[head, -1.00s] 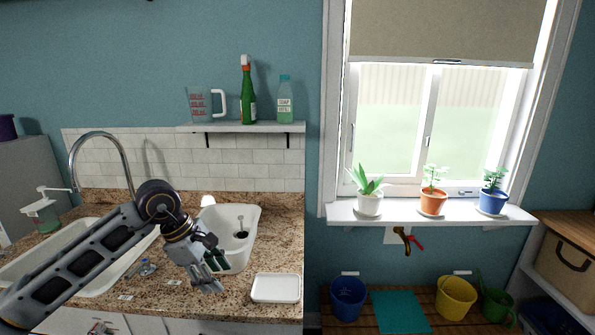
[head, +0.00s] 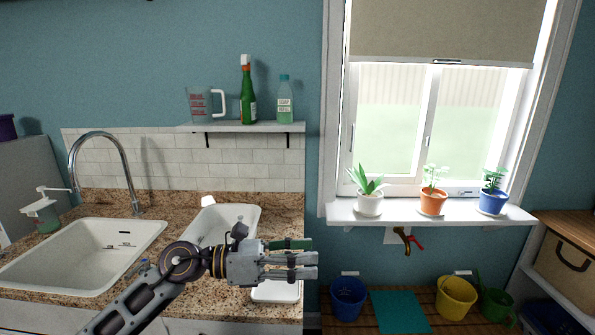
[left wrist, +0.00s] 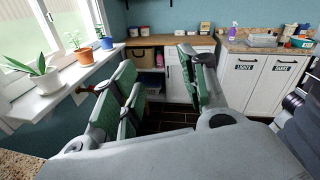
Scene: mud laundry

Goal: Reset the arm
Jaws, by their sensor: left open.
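My left gripper (head: 300,258) reaches in from the lower left in the head view, its fingers pointing right over the counter's right end. It hides part of the white tray (head: 276,292) and of the white basin (head: 226,217) behind it. In the left wrist view the gripper (left wrist: 160,95) shows its green-padded fingers spread apart with nothing between them. My right gripper is in neither view.
A sink (head: 80,255) with a tall faucet (head: 103,150) is set in the granite counter. Potted plants stand on the windowsill (head: 385,212). Blue (head: 348,298) and yellow (head: 455,297) buckets stand on a low wooden surface. White cabinets (left wrist: 262,80) show in the left wrist view.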

